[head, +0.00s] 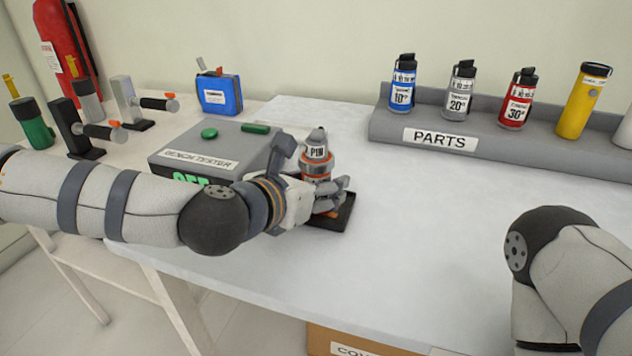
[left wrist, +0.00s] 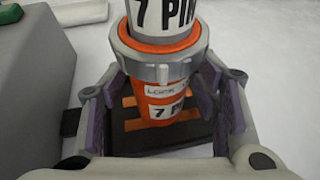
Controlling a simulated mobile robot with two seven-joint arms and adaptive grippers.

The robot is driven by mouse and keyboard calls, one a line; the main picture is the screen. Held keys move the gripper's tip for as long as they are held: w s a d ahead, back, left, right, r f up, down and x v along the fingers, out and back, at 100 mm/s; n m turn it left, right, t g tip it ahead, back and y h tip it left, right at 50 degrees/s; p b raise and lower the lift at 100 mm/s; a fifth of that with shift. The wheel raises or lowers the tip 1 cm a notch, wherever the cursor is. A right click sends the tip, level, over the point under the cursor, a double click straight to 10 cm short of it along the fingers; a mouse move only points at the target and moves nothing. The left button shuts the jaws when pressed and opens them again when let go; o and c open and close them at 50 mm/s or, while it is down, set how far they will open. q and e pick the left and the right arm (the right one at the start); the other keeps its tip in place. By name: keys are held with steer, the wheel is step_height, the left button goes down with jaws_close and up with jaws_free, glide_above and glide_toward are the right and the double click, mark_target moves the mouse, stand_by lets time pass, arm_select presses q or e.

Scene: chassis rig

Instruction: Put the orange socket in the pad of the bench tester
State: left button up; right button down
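A grey and white plug (head: 316,146) with a grey collar sits on top of the socket. The pad (head: 344,219) lies at the right side of the grey bench tester (head: 262,148). My left gripper (head: 328,196) is around the socket, with its fingers spread and a gap showing on both sides in the left wrist view (left wrist: 164,108). The socket's foot is partly hidden. My right gripper is out of view; only its arm shows at the lower right.
A grey parts rack (head: 487,141) with blue, grey, red and yellow containers stands at the back right. A blue box (head: 219,95) and clamp stands (head: 75,130) are at the back left. The white table's middle and right are clear.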

arm_select(q)
steer(key=shift+r, duration=0.1)
steer(key=shift+s+a+r, duration=0.1)
steer(key=shift+s+r, duration=0.05)
steer(key=shift+r, duration=0.15)
steer(key=p+v, duration=0.1)
steer(key=v, duration=1)
steer(key=shift+s+a+p, duration=0.15)
steer(key=shift+s+p, duration=0.15)
steer(key=shift+p, duration=0.1)
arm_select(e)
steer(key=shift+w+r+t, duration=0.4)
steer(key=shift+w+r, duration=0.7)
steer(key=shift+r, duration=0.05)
